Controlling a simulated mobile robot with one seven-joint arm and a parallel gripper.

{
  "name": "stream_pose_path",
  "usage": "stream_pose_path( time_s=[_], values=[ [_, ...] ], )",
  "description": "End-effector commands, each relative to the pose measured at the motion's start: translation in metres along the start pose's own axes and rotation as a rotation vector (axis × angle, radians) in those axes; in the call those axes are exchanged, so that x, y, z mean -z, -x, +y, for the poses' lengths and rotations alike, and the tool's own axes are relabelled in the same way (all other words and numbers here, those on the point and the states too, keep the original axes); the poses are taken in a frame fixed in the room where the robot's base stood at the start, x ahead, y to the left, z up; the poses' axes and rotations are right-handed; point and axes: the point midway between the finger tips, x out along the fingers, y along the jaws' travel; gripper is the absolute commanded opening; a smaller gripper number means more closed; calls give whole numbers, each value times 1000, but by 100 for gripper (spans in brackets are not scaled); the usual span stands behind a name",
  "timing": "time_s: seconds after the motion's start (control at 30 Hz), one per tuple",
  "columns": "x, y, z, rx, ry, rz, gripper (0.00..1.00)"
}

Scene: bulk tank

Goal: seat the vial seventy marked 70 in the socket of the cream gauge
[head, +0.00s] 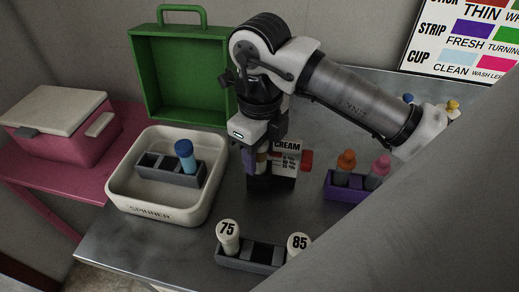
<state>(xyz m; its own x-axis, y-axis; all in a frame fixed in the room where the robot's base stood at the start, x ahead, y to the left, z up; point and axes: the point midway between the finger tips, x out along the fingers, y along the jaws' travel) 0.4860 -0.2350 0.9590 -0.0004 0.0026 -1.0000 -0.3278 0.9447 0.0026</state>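The cream gauge (287,158) stands on the steel bench, with a dark base, a CREAM card and a red part on its right side. My gripper (257,160) points down at the left side of the gauge, close against it. A pale tan piece (262,161) shows between or just behind the fingers, above the dark base; it may be a vial, but no number can be read on it. The fingers and the gauge's socket are mostly hidden, so I cannot tell whether they grip it. No vial marked 70 is readable anywhere.
A grey rack (250,255) in front holds white-capped vials marked 75 (228,236) and 85 (298,244), with empty places between. A purple rack (346,188) stands right, a white SPINNER tray (118,190) left, a green case (180,75) behind.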

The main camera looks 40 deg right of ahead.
Motion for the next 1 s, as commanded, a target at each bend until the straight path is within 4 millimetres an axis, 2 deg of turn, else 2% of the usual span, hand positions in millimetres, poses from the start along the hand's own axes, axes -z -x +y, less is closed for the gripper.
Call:
stream_pose_path(
  time_s=[0.3, 0.47, 0.57, 0.8, 1.0],
  values=[
    [0, 1, 0, 0, 0, 0, 51],
    [0, 8, 0, 2, -1, 0, 51],
    [-1, 26, 0, 3, -1, -1, 51],
    [0, 80, 0, 3, -1, -1, 51],
    [-1, 112, 0, 1, 0, 0, 51]
  ],
)
